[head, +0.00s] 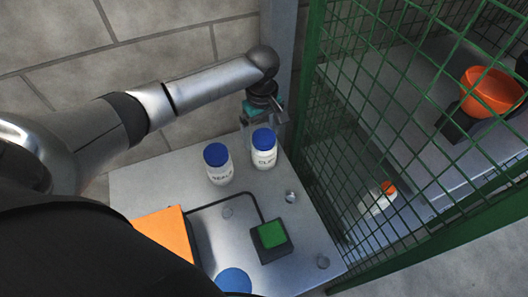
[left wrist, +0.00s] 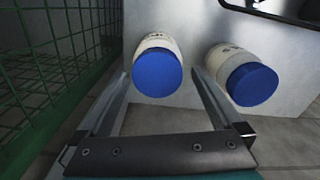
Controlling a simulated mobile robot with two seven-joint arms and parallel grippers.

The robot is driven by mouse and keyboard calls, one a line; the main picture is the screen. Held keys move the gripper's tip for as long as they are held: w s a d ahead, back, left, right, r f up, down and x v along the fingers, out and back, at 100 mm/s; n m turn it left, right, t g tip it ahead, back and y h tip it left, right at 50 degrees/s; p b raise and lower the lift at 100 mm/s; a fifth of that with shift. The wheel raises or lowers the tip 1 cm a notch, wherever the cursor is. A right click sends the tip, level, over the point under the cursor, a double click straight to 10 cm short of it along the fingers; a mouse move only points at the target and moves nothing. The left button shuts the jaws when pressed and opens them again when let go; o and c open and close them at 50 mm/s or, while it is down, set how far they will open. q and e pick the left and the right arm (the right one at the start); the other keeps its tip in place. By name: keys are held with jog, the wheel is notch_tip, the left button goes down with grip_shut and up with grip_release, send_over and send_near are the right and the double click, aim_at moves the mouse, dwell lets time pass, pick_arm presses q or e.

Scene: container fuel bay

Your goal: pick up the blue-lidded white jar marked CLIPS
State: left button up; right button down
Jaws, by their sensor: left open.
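The blue-lidded white jar marked CLIPS (head: 264,151) stands upright near the back of the metal table. It also shows in the left wrist view (left wrist: 157,73), its blue lid toward the camera. My left gripper (head: 263,121) is open and empty, just behind this jar. In the left wrist view its two fingers reach forward, with the CLIPS jar ahead of and between their tips; I see no contact. A second blue-lidded white jar (head: 219,166), with a different label, stands left of it and also shows in the left wrist view (left wrist: 242,78). My right gripper is out of view.
A green mesh fence (head: 355,110) runs close along the table's right side. A black box with a green top (head: 271,237), an orange panel (head: 163,233) and another blue round top (head: 233,281) are nearer. An orange bowl (head: 491,91) is behind the mesh.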

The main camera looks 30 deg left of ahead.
aim_at(262, 160)
pick_arm(q)
jog(key=f, duration=0.1)
jog(key=f+b, duration=0.1)
jog(key=f, duration=0.3)
jog(key=shift+d+b, duration=0.25)
jog(key=shift+b, duration=0.1)
jog(key=shift+c, duration=0.4)
jog(key=c, duration=1.3)
jog(key=shift+o, duration=0.2)
jog(key=shift+r, duration=0.1)
